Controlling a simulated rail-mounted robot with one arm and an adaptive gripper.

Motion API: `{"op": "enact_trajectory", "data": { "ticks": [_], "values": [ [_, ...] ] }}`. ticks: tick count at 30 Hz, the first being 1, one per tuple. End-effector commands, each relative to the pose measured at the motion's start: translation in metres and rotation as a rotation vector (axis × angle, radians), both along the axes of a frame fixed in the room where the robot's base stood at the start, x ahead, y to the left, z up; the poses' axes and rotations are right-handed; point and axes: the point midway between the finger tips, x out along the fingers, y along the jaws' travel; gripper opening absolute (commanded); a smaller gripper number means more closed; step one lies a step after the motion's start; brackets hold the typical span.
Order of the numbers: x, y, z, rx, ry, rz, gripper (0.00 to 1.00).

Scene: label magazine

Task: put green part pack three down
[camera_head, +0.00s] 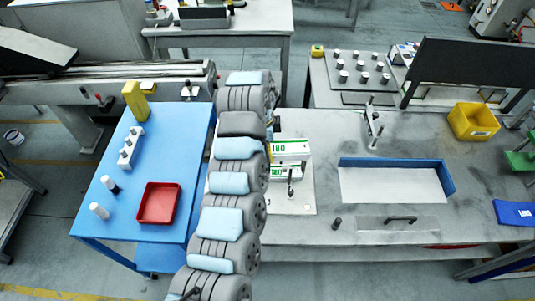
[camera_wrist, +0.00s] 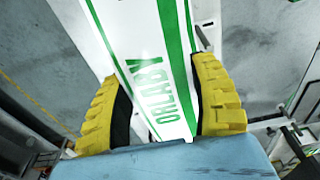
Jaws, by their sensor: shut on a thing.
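In the wrist view my gripper (camera_wrist: 163,105) has its two yellow ribbed fingers closed on the sides of a white pack (camera_wrist: 130,35) with green stripes and green lettering. The pack reaches up out of that picture, so its far end and what is under it do not show. In the head view a white and green pack marked 180 (camera_head: 291,147) shows just right of my arm, over a pale plate (camera_head: 302,208) on the grey bench. Part of another green-marked pack (camera_head: 279,171) shows below it. My arm hides their left parts and my gripper there.
A blue table (camera_head: 122,215) with a red tray (camera_head: 159,204) stands at left. On the grey bench, a blue-edged white tray (camera_head: 390,186) lies right of the plate, with a small upright post (camera_head: 336,223) and a handled plate (camera_head: 390,224) in front. A yellow bin (camera_head: 474,122) stands further right.

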Motion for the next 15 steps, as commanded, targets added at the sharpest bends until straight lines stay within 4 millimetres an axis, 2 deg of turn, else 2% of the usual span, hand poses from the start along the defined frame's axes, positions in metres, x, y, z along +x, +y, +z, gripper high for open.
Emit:
{"op": "enact_trajectory", "data": {
  "ticks": [15],
  "values": [
    [0.027, 0.0, -0.033, 0.005, 0.001, -0.005, 0.21]
  ]
}}
